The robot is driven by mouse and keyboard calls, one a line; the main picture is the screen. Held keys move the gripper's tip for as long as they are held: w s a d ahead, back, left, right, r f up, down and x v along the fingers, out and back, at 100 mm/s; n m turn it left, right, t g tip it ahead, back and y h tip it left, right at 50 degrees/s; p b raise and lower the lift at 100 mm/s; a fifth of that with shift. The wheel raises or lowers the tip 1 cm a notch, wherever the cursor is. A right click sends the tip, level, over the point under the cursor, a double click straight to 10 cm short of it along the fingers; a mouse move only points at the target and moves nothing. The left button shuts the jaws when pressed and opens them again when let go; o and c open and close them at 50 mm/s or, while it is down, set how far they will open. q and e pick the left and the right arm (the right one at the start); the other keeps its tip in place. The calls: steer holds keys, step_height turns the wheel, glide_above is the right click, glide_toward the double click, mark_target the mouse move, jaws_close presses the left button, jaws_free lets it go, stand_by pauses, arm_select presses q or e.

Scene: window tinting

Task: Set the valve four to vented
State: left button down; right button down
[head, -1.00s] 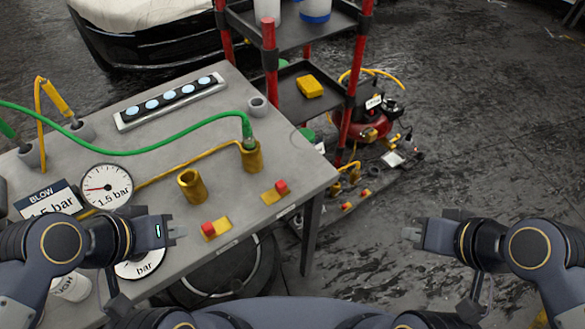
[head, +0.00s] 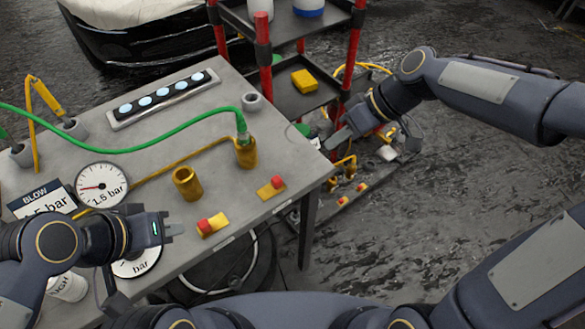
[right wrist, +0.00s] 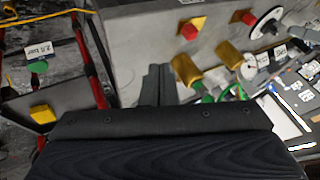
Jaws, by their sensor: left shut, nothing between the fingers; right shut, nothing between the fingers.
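Two valve handles, each a yellow plate with a red end, lie on the grey bench: a nearer one (head: 213,224) and one nearer the right corner (head: 270,188). I cannot tell which is valve four. My right gripper (head: 335,139) is shut and empty, near the bench's right edge and the cart. In the right wrist view, its fingers (right wrist: 158,84) point toward the bench, apart from the valve handles (right wrist: 191,28). My left gripper (head: 174,230) is shut and empty over the bench's front edge.
A red-post cart (head: 265,85) with a yellow block (head: 304,81) stands behind the bench. Brass cups (head: 187,184), a green hose (head: 150,151) and a gauge (head: 101,186) occupy the bench. The floor on the right is open.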

mark_target(277, 182)
steer(key=x, duration=1)
steer(key=shift+f+p, duration=0.1)
steer(key=shift+p, duration=0.2)
steer(key=shift+s+a+p, duration=0.4)
steer(key=shift+s+a, duration=0.4)
steer(key=shift+a, duration=0.25)
steer(key=shift+s+a, duration=0.4)
steer(key=shift+a, duration=0.15)
